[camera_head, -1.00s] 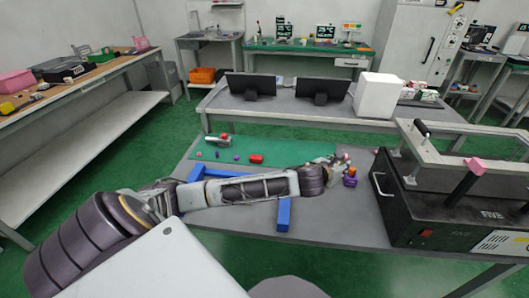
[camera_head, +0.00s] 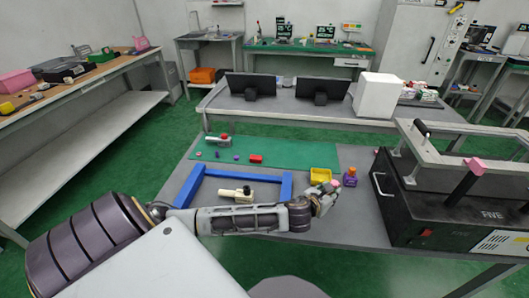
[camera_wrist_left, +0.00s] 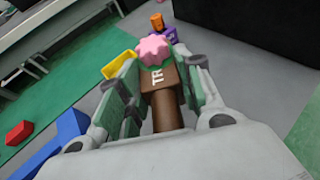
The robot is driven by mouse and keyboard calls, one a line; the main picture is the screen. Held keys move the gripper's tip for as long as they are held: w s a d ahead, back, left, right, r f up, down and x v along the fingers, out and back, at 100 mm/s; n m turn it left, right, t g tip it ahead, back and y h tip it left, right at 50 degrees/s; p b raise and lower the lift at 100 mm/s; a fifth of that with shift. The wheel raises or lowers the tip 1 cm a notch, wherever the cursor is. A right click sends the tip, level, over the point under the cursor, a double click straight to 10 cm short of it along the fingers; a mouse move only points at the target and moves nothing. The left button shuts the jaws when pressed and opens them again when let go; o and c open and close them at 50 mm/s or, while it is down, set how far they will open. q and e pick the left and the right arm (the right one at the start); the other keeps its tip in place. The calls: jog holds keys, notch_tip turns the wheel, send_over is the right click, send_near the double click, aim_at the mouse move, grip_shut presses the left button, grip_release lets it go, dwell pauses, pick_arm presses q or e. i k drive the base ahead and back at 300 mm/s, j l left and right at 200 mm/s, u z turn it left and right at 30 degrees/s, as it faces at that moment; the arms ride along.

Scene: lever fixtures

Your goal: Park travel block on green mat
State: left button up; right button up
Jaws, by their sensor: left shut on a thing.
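My left gripper (camera_head: 326,194) is at the right part of the near table in the head view. In the left wrist view, the gripper (camera_wrist_left: 155,85) is shut on a brown block (camera_wrist_left: 168,78) with white letters starting "TR" and a pink lobed knob (camera_wrist_left: 153,49) at its far end. The rest of the lettering is hidden. The green mat (camera_head: 292,150) lies flat at the back of the table, beyond the gripper. My right gripper is out of view.
A yellow tray (camera_head: 320,174) and a purple block (camera_head: 350,180) with an orange top stand just beyond the gripper. A blue frame (camera_head: 286,188) and a cream fixture (camera_head: 234,193) lie to the left. A red block (camera_head: 256,159) and small pieces rest on the mat. A black machine (camera_head: 450,215) stands right.

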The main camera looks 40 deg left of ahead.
aim_at(319, 160)
jog(key=i+l+u, duration=0.15)
jog(key=l+u, duration=0.2)
jog(key=l, duration=0.3)
jog(key=l+u, duration=0.35)
jog(key=l, duration=0.35)
jog(key=l+u, duration=0.35)
jog(key=l, duration=0.35)
